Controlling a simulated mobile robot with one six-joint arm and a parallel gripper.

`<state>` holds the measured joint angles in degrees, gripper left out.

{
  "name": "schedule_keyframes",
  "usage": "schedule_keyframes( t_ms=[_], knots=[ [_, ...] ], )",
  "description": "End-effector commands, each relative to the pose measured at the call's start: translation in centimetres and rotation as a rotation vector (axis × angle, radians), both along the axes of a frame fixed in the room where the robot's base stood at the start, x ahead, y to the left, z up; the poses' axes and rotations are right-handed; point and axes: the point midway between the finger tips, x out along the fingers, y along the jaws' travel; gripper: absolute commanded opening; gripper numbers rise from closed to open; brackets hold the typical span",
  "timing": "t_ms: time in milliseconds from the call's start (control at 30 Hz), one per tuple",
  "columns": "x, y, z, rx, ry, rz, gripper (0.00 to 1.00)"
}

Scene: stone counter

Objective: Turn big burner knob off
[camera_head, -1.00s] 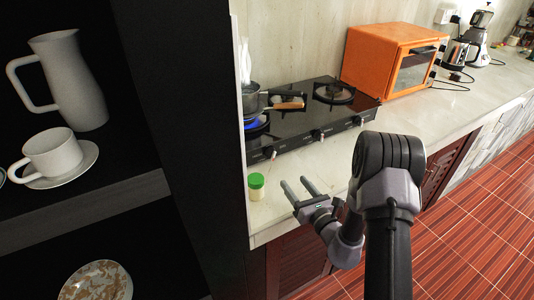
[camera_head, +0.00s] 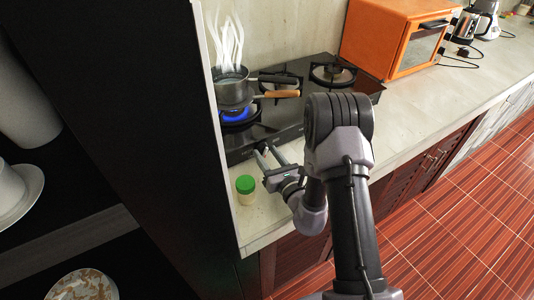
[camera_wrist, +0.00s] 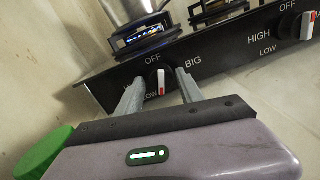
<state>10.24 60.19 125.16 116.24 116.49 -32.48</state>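The big burner knob (camera_wrist: 158,82) is black with a white and red mark, on the stove's black front panel in the wrist view. OFF is printed above it, BIG to its right and LOW below; the red end points down toward LOW. My gripper (camera_wrist: 161,80) is open, with one finger on each side of the knob; I cannot tell whether either touches it. In the head view my gripper (camera_head: 267,150) is at the front of the stove (camera_head: 290,118), hiding the knob. A blue flame (camera_head: 236,114) burns under a steaming pot (camera_head: 231,93).
A green-lidded jar (camera_head: 245,191) stands on the counter left of my gripper; its lid shows in the wrist view (camera_wrist: 42,153). Another knob (camera_wrist: 306,26) is to the right. A dark cabinet wall (camera_head: 170,130) stands at left. An orange oven (camera_head: 385,38) is at the back right.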

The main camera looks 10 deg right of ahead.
Motion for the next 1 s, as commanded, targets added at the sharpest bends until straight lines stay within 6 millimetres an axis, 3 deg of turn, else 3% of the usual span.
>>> schedule_keyframes(
  t_ms=[33, 200, 567, 1000],
  knots=[
    [0.0, -0.01, 0.01, 0.0, 0.0, 0.0, 0.33],
    [0.01, 0.0, 0.01, 0.0, 0.0, 0.0, 0.0],
    [0.02, -0.01, 0.18, 0.056, 0.019, 0.001, 0.0],
    [0.04, -0.09, 0.47, 0.398, 0.129, 0.001, 0.0]
  ],
)
